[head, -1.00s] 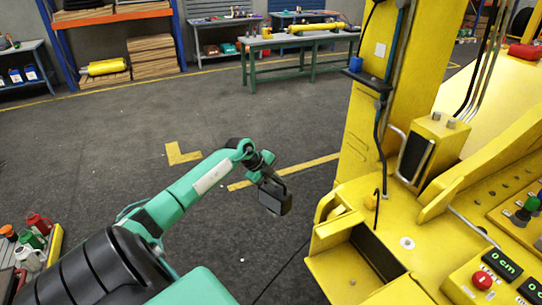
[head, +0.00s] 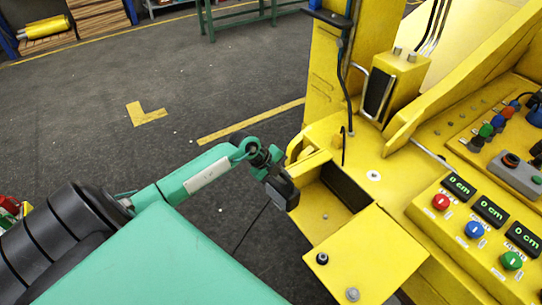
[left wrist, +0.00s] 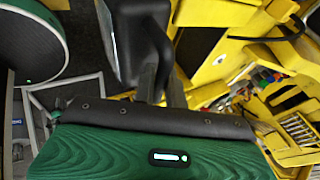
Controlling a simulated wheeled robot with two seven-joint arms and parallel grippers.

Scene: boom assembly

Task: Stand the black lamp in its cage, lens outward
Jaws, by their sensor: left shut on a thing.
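My left gripper (head: 268,170) is shut on the black lamp (head: 284,192), a small dark block. It holds the lamp in the air, just left of the yellow machine (head: 392,240). The lamp also shows close up in the left wrist view (left wrist: 135,40), above the gripper's fingers (left wrist: 160,85). Its lens face cannot be made out clearly. On the machine, a yellow recess with a dark inner wall (head: 345,187) lies right of the lamp. My right gripper is not in view.
A yellow housing with a dark front and wire loop (head: 378,95) stands behind the recess. A control panel with coloured buttons (head: 478,230) is at the right. A black hose (head: 345,90) runs down the yellow post.

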